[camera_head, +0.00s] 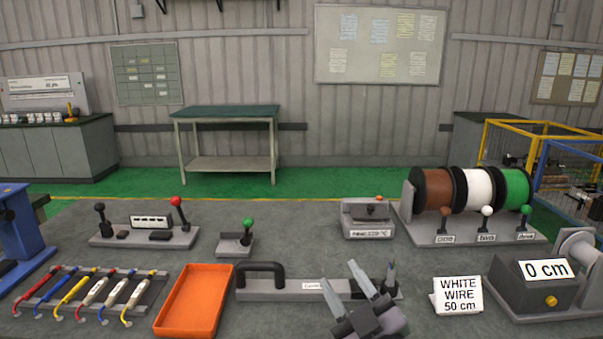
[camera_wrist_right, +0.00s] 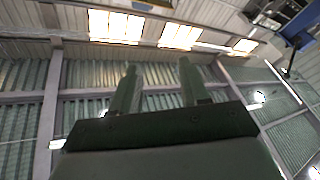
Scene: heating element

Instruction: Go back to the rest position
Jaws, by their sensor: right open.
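My right gripper (camera_head: 364,281) is at the bottom centre of the head view, in front of the grey tool base with the black handle (camera_head: 265,268). Its two fingers point up and are apart, with nothing between them. In the right wrist view the open fingers (camera_wrist_right: 157,90) point up toward the ceiling and its lit windows, and the space between them is empty. My left gripper does not show in either view.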

